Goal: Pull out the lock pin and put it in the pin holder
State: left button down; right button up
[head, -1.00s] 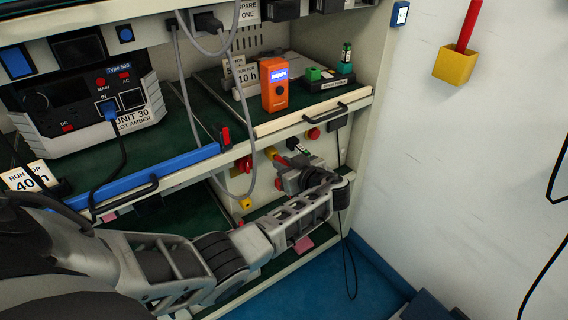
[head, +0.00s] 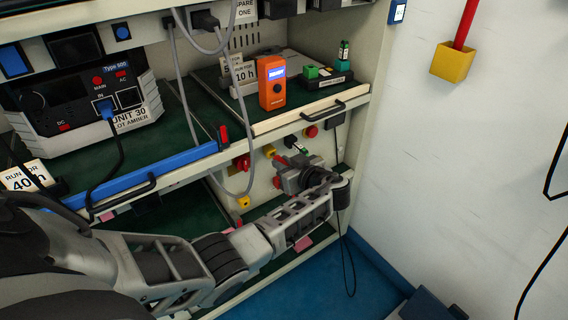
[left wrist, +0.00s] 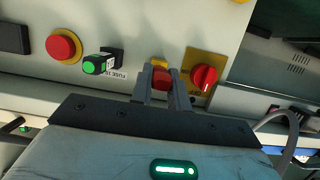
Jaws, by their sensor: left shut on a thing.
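My left gripper (left wrist: 161,92) is in front of the cream panel below the shelf, shut on a red piece (left wrist: 161,77) that I take for the lock pin's handle. A small yellow part (left wrist: 160,61) shows just behind it. I cannot tell whether the pin is still in its hole. In the head view my left gripper (head: 290,170) is seen from behind, with red showing at its far side. A yellow wall cup (head: 453,63) with a red bar stands at the upper right. I cannot tell whether it is the pin holder. My right gripper is not in view.
A red rotary switch (left wrist: 204,77) on a yellow plate is close right of the fingers. A grey cable (head: 252,150) hangs in front of the panel. The shelf handle (head: 325,111) juts out above.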

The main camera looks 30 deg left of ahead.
pick_arm(q)
jog(key=shift+d, duration=0.1)
jog(key=shift+s+d, duration=0.35)
jog(key=shift+d, duration=0.4)
jog(key=shift+s+d, duration=0.3)
jog(key=shift+d, duration=0.45)
